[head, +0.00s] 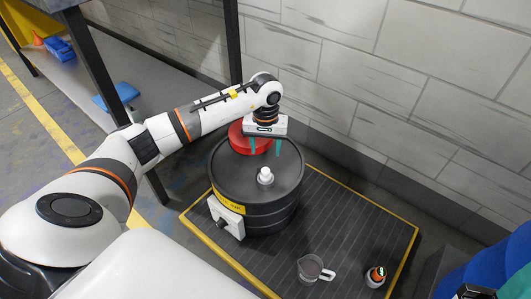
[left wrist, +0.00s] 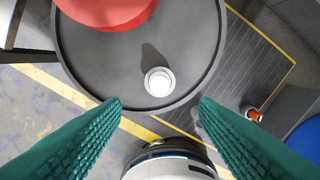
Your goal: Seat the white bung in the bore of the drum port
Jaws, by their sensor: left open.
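The dark drum (head: 228,178) stands upright on a ribbed mat. A white bung (head: 265,174) stands upright at a pale round collar, apparently the drum port, on the drum's lid. The bung also shows from above in the left wrist view (left wrist: 159,83), with the pale ring around it. I cannot tell how deep it sits; the bore is hidden. My left gripper (head: 265,148) is open and empty above the far part of the lid, beyond the bung. In the left wrist view its green fingers (left wrist: 160,103) are wide apart, not touching the bung. My right gripper is not clearly seen.
A red round object (head: 238,138) lies on the lid's far side, close to my left gripper. A white box (head: 226,217) is on the drum's side. A clear jug (head: 312,268) and a small orange-and-black device (head: 375,276) stand on the yellow-edged mat (head: 345,225). A block wall rises behind.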

